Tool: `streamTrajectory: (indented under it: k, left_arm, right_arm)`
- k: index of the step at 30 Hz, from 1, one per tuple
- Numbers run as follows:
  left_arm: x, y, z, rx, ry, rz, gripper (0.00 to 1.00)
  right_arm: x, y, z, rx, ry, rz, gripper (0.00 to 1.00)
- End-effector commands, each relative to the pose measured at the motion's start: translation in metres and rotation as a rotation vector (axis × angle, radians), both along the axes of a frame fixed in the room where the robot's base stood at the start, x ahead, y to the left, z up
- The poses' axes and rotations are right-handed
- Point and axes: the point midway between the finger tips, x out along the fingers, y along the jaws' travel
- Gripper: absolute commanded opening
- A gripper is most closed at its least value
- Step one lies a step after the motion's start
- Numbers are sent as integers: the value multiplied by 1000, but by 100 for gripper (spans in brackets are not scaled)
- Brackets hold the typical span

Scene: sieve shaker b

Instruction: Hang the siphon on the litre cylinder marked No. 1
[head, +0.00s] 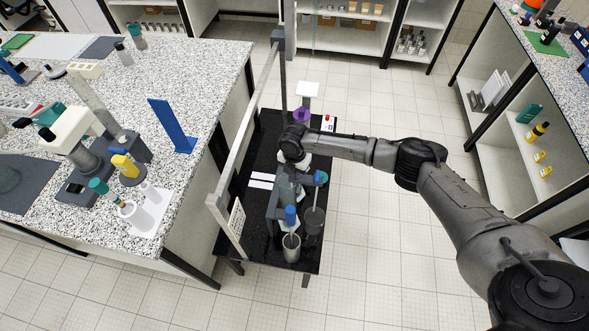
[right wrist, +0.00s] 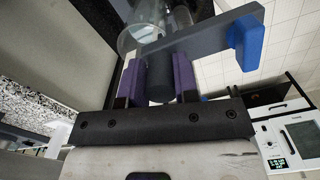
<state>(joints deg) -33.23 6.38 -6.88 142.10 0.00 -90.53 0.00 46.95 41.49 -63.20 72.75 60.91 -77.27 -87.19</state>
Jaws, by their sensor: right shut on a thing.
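The siphon (right wrist: 205,42) is a dark grey bar with a blue end piece and a dark round grip. My right gripper (right wrist: 159,82) is shut on that grip with its purple fingers. In the head view the siphon's blue end (head: 320,178) shows beside my gripper, above the black table. Two tall clear cylinders stand at the table's front, one at the left (head: 291,249) and one at the right (head: 313,222). A clear cylinder rim (right wrist: 140,38) shows close behind the siphon in the wrist view. I cannot read any number. Whether the siphon touches a cylinder is unclear. My left gripper is out of view.
The black table (head: 254,228) has a metal rail (head: 243,130) along its left side. A white instrument with a purple part (head: 301,115) stands at its back. A speckled bench (head: 205,90) with lab tools stands at the left. Open tiled floor lies at the right.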

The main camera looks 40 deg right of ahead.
Motion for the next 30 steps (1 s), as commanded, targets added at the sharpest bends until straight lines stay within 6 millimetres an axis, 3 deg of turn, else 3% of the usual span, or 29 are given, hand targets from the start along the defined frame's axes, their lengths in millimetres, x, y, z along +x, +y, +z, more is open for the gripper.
streamTrajectory:
  k: [25, 26, 30]
  left_arm:
    - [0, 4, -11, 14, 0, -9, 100]
    - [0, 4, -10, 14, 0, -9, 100]
    - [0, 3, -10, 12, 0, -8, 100]
  right_arm:
    - [0, 0, -17, 1, 0, 0, 0]
    - [0, 0, -16, 0, 0, 0, 31]
    - [0, 0, -16, 0, 0, 0, 44]
